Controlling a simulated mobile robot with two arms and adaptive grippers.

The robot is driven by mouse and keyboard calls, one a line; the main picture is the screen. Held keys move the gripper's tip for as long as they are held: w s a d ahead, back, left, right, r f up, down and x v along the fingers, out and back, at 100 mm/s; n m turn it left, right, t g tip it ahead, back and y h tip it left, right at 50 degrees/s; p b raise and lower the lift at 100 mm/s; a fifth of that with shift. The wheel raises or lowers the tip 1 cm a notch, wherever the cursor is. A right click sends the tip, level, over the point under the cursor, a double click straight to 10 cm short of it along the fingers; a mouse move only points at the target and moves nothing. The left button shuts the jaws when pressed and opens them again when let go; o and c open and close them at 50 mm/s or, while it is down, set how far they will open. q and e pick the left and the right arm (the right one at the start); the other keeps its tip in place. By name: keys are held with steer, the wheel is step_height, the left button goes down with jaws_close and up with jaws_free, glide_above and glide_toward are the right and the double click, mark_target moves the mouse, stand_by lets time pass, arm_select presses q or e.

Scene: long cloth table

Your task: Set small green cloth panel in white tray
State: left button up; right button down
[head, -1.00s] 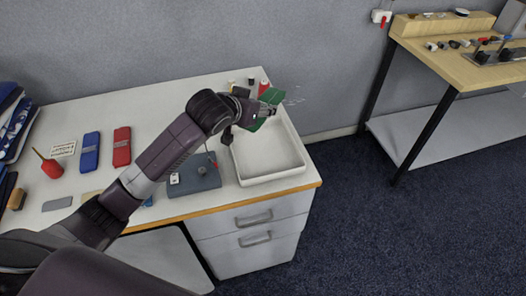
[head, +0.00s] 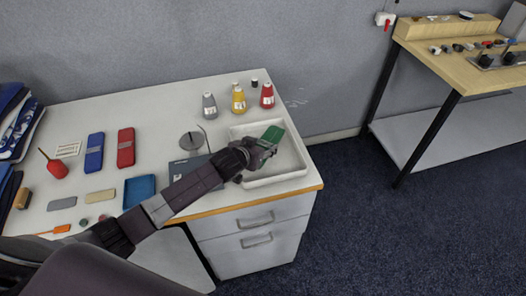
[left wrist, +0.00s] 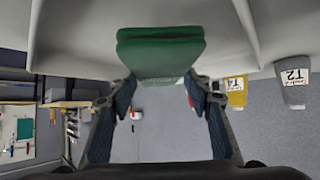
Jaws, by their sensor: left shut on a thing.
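The small green cloth panel (head: 272,134) is folded and held at the tip of my left gripper (head: 262,150). In the left wrist view the green panel (left wrist: 160,52) sits between the fingertips of my left gripper (left wrist: 160,82). The white tray (head: 296,172) is on the right end of the table, and the gripper and panel are over its inside. I cannot tell whether the panel touches the tray floor. My right gripper is not in view.
Grey, yellow and red bottles (head: 238,99) stand behind the tray. A grey device (head: 190,142) stands left of it.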

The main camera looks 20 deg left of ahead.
arm_select(q)
steer(key=shift+f, duration=1.6)
steer(key=o, duration=1.3)
steer(key=v, duration=1.2)
steer(key=shift+r, duration=0.1)
